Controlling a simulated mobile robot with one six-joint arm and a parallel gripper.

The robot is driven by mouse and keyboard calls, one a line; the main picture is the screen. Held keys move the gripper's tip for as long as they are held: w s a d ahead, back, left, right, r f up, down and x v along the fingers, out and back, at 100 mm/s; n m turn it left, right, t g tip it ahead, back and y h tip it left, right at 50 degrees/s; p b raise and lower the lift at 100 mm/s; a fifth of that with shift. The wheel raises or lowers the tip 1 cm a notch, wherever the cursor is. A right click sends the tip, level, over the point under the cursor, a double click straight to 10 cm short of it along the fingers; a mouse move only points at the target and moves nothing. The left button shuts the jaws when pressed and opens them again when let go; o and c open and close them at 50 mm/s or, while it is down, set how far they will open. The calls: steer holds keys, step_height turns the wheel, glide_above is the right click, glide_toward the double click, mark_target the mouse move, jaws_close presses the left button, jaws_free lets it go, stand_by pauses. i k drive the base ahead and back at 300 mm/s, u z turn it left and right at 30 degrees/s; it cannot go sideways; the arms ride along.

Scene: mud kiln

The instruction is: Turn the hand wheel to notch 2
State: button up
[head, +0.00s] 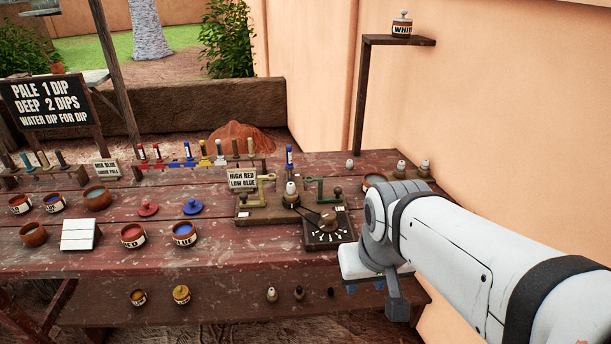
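The hand wheel (316,217) is a small brown wheel with a dark knob, on a dark box (341,237) at the front right of the red wooden table. White notch marks lie on the box's front side; they are too small to read, so I cannot tell which notch the wheel points to. My gripper (385,297) hangs at the table's right front, to the right of and nearer than the box, apart from the wheel. My arm's wrist hides part of the table there. I cannot see whether the fingers are open.
Behind the wheel stands a wooden stand with brass and green brackets (322,188) and a "HIGH RED LOW BLUE" sign (242,179). Paint pots, including a red one (133,236), stand left. Small stoppers (272,294) lie on the lower front shelf. An orange wall (480,120) bounds the right.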

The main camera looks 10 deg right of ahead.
mark_target(327, 223)
steer(key=i, duration=0.9)
steer(key=z, duration=0.4)
steer(key=k, duration=1.15)
steer(key=z, duration=0.8)
steer(key=i, duration=1.25)
steer(key=u, duration=0.7)
